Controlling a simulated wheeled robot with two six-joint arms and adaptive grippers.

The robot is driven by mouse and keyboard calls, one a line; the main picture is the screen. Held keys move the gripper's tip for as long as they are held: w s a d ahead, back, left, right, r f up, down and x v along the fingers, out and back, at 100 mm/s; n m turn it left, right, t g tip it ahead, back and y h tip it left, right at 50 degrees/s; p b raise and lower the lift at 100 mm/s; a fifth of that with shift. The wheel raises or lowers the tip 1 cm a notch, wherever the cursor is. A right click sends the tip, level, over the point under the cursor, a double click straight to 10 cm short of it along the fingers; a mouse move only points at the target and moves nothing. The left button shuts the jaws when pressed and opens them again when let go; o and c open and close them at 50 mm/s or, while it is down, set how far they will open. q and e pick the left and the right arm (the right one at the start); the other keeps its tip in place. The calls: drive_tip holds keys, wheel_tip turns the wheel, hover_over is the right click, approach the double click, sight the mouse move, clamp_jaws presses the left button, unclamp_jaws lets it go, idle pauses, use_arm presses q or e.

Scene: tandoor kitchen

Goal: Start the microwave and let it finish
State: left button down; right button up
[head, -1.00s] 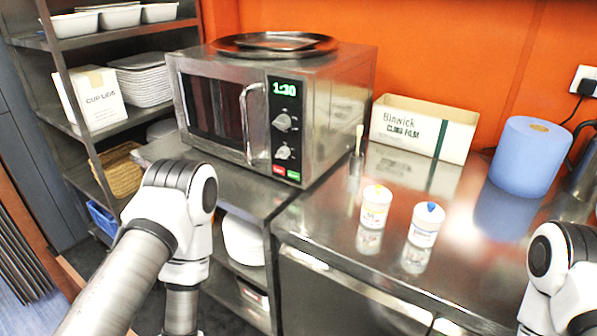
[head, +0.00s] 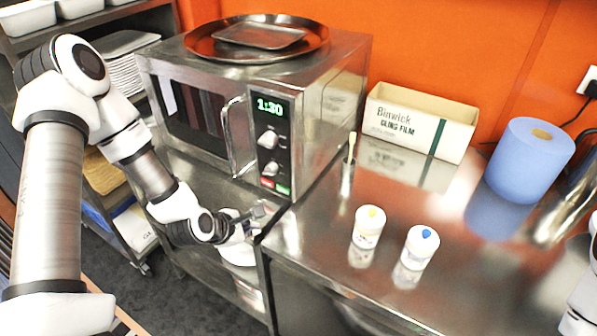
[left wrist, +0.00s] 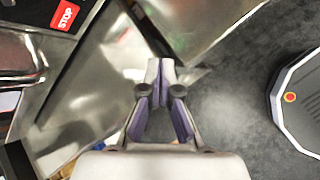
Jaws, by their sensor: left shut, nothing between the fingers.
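The steel microwave (head: 225,75) stands on a steel counter with its door closed. Its green display (head: 270,106) reads 1:30. Two knobs sit below the display, then a red button (head: 267,183) and a green button (head: 283,189) side by side. My left gripper (head: 262,210) is shut and empty, just below and in front of these buttons, apart from the panel. In the left wrist view, the shut fingertips (left wrist: 160,65) point past the counter edge, and the red STOP button (left wrist: 64,16) is at upper left. The green button is not clearly visible there. My right gripper is out of view.
A dark round tray (head: 200,42) with a smaller tray lies on the microwave. Right on the counter stand two white tubs (head: 368,228), a cling film box (head: 420,120) and a blue roll (head: 528,160). Shelves with white containers (head: 28,16) are at left.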

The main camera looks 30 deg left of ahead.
sight(283, 190)
use_arm(q)
drive_tip(key=shift+w+a+r+n, duration=0.2)
drive_tip(key=shift+w+r+n, duration=0.4)
drive_tip(key=shift+w+r, duration=0.25)
drive_tip(key=shift+d+t, duration=0.1)
drive_tip(key=shift+t, duration=0.2)
drive_tip(key=shift+s, duration=0.1)
drive_tip(key=shift+w+f, duration=0.1)
drive_tip(key=shift+w, duration=0.2)
drive_tip(key=w+b, duration=0.1)
drive_tip(key=w, duration=0.1)
drive_tip(key=w+b, duration=0.2)
drive_tip(key=w, duration=0.1)
drive_tip(key=w+b, duration=0.1)
drive_tip(key=w, duration=0.2)
drive_tip(key=shift+d+f+b, duration=0.1)
drive_tip(key=shift+d+b, duration=0.25)
drive_tip(key=shift+w, duration=0.1)
